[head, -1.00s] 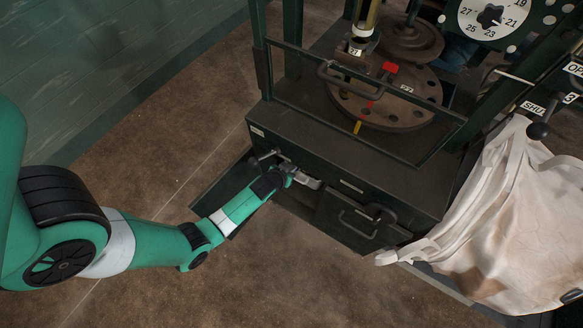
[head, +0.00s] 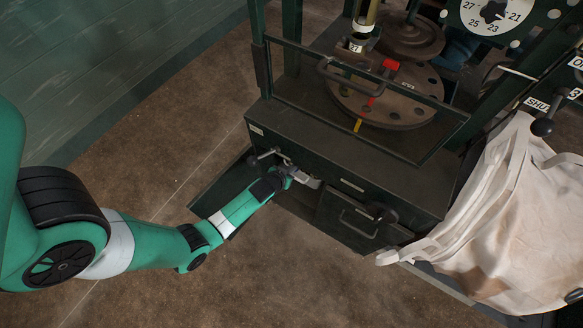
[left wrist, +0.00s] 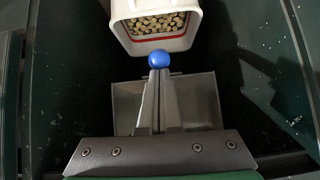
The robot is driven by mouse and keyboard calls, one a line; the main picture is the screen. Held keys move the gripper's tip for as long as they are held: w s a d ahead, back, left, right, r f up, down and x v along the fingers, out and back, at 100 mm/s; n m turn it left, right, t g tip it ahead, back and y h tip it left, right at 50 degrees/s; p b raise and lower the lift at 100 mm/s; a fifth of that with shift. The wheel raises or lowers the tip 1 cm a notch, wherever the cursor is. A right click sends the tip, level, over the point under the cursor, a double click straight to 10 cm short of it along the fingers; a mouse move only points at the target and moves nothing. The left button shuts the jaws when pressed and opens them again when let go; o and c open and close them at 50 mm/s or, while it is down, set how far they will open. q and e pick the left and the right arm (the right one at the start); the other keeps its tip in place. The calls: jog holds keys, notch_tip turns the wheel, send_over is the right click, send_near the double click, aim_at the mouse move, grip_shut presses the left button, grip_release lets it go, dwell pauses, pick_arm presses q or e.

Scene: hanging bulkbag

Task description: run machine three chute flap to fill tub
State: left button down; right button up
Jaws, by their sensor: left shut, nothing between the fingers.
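My left gripper (head: 314,183) is at the machine's dark green front, left of the drawer handle. In the left wrist view its fingers (left wrist: 159,76) are shut, with their tips at a round blue knob (left wrist: 159,59). The knob is not held between the fingers. Just beyond it is a white tub (left wrist: 192,38) with a red line inside and many pale pellets (left wrist: 156,23) in it. A grey flap or tray (left wrist: 203,99) lies behind the fingers. I cannot tell whether it is the chute flap. My right gripper is not in view.
The machine (head: 300,135) carries a round rusty turntable (head: 400,108), a rail with a handle and a numbered dial (head: 485,16). A pale hanging bag (head: 500,235) fills the right side, by a black ball lever (head: 542,127). Brown floor (head: 290,275) is clear in front.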

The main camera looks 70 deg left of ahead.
pick_arm(q)
jog(key=p+v, duration=0.8)
jog(key=v, duration=0.5)
jog(key=shift+w+r, duration=0.3)
jog(key=shift+r, duration=0.15)
jog(key=shift+a, duration=0.1)
